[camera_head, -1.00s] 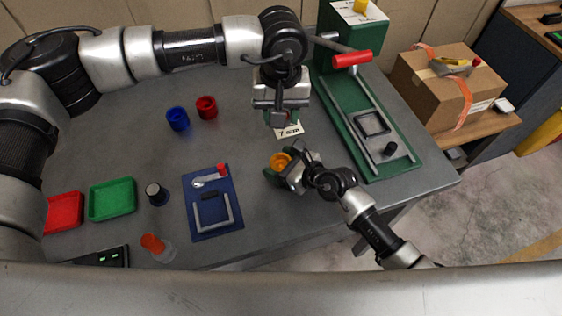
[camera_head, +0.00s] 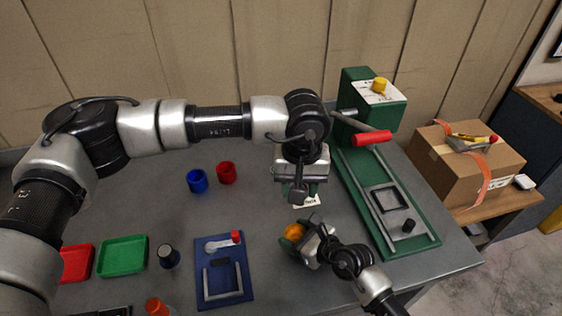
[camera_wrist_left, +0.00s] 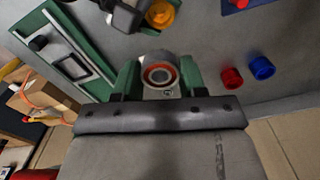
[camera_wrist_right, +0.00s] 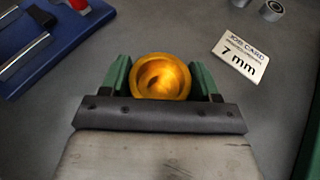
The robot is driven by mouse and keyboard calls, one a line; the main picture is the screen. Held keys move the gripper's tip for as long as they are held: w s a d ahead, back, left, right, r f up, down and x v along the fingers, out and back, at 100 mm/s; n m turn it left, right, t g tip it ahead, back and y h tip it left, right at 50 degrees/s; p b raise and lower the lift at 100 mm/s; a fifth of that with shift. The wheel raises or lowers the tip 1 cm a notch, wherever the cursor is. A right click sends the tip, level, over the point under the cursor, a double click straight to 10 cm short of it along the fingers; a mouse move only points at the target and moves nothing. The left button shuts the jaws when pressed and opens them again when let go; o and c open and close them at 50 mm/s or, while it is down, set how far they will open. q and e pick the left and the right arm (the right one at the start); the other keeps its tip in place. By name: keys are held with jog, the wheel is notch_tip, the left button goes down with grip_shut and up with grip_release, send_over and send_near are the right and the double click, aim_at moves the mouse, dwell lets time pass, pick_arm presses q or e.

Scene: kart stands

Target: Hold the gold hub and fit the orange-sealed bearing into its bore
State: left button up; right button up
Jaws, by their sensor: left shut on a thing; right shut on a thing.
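The gold hub (camera_wrist_right: 160,76) sits between the green fingers of my right gripper (camera_wrist_right: 162,82), which is shut on it. Its round bore faces the right wrist camera and looks empty. In the head view the hub (camera_head: 294,233) is at the front of the bench, with my right gripper (camera_head: 306,240) coming from the lower right. My left gripper (camera_wrist_left: 158,84) is shut on the orange-sealed bearing (camera_wrist_left: 159,75), a grey ring with an orange band. In the head view my left gripper (camera_head: 299,192) is behind the hub, apart from it, and hides the bearing.
A white 7 mm job card (camera_wrist_right: 240,54) lies near the hub. A green press (camera_head: 372,115) with a red-handled lever stands at the right.

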pick_arm(q)
jog(key=w+a+f+n, duration=0.3)
jog(key=w+a+n, duration=0.15)
jog(key=a, duration=0.45)
jog(key=n, duration=1.5)
send_over(157, 219)
notch_tip(157, 219, down, 12)
jog(key=shift+d+f, duration=0.1)
jog(key=shift+f, duration=2.3)
jog(key=shift+f, duration=0.1)
jog(key=o, duration=1)
jog(key=shift+c, duration=0.2)
